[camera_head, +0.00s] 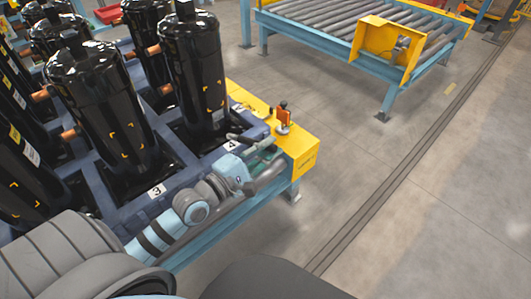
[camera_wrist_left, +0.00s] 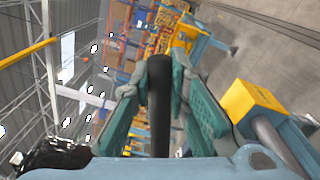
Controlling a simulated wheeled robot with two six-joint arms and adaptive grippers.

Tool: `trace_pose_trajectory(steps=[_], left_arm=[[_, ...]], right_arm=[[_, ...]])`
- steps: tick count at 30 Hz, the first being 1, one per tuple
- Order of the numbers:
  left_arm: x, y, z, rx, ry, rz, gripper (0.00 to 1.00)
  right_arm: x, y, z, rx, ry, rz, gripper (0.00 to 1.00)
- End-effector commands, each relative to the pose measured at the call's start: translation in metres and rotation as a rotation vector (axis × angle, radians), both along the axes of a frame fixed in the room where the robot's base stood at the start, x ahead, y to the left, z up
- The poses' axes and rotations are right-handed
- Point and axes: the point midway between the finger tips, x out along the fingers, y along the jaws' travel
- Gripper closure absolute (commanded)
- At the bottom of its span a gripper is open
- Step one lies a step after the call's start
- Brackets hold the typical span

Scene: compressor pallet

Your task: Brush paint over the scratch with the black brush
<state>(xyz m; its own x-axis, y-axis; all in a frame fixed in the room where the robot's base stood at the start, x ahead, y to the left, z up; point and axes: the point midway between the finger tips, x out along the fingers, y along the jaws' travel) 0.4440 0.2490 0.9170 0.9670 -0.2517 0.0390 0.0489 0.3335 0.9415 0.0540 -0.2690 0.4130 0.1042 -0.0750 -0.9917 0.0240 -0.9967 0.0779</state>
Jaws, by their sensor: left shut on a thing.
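My left gripper (camera_head: 262,146) reaches in over the near edge of the pallet frame, close to its yellow end beam. In the left wrist view the gripper (camera_wrist_left: 159,80) is shut on a dark, upright-looking rod, which I take as the black brush (camera_wrist_left: 159,105). Its bristles cannot be made out. Several black compressors stand on the pallet. Yellow corner marks show on the near compressor (camera_head: 105,105) and on the compressor nearest the gripper (camera_head: 195,75). I cannot make out a scratch inside the marks. My right gripper is not in view.
The blue pallet frame (camera_head: 130,212) carries number labels. A small orange item (camera_head: 283,116) with a dark knob stands on the yellow end beam (camera_head: 303,150), just beyond the gripper. A roller conveyor (camera_head: 350,30) stands behind. The grey floor to the right is clear.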

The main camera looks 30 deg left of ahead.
Motion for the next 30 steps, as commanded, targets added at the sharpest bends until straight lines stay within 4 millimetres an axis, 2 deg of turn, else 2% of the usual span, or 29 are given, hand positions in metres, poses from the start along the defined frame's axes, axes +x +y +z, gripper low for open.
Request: trace_pose_trajectory(steps=[1, 3, 7, 11, 21, 30], left_arm=[[0.017, 0.012, -0.026, 0.036, -0.009, 0.046, 1.0], [0.037, 0.026, -0.048, 0.094, -0.012, 0.1, 1.0], [0.059, 0.04, -0.071, 0.161, -0.01, 0.156, 1.0], [0.065, 0.049, -0.075, 0.179, -0.008, 0.166, 1.0], [0.077, 0.091, -0.075, 0.178, -0.009, 0.164, 1.0], [0.079, 0.099, -0.071, 0.173, -0.007, 0.163, 1.0]], right_arm=[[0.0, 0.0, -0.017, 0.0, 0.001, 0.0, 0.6], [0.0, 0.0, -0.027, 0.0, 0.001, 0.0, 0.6], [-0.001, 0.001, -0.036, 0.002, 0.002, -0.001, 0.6], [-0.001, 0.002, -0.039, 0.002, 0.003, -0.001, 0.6], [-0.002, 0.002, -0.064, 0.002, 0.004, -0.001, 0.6], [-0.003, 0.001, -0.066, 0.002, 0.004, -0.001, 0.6]])
